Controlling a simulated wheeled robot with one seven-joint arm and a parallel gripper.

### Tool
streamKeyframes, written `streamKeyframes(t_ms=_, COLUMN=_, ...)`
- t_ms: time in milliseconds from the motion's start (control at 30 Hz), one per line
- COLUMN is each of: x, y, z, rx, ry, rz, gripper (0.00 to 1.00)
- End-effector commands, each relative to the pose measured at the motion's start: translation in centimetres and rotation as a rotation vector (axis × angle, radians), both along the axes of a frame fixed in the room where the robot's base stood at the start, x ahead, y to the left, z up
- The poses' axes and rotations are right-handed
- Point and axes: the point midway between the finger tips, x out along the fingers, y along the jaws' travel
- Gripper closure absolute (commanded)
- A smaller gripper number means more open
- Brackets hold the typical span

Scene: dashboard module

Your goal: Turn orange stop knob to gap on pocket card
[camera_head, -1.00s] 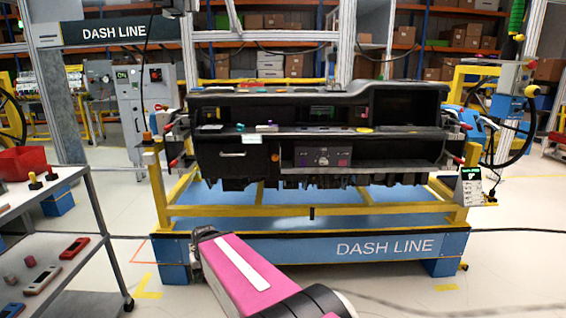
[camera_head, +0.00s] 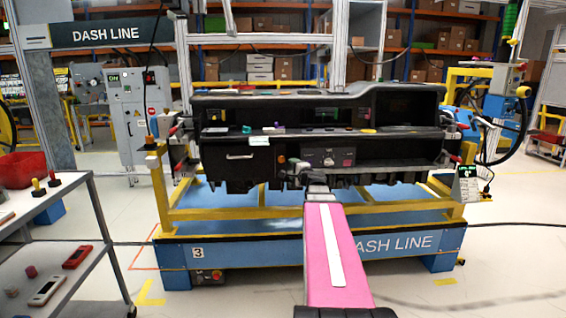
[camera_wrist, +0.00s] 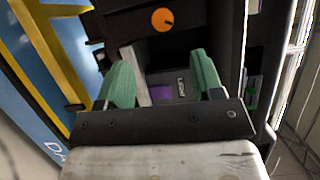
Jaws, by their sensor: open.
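The orange knob (camera_wrist: 162,20) is at the top of the wrist view, a round disc with a short dark mark right of its centre. In the head view the small orange knob (camera_head: 281,159) sits on the dashboard front, left of a grey control panel (camera_head: 329,157). My gripper (camera_wrist: 161,56) is open and empty, its two green fingers spread apart below the knob in the picture and not touching it. I cannot tell which item is the pocket card.
The dashboard (camera_head: 400,155) rests on a yellow frame (camera_head: 230,213) over a blue base (camera_head: 235,250). A small tag with green print (camera_head: 467,172) hangs at the frame's right. A grey shelf cart (camera_head: 95,235) stands at left. Open floor lies front right.

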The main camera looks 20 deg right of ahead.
Motion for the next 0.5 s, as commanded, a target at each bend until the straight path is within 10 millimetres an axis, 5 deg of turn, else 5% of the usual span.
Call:
streamKeyframes(t_ms=267, x=1.7, y=-0.3, z=0.2, rx=0.013, ry=-0.007, rz=-0.011, gripper=0.39)
streamKeyframes(t_ms=500, x=5.6, y=0.1, z=0.2, rx=0.012, ry=-0.007, rz=-0.009, gripper=0.39)
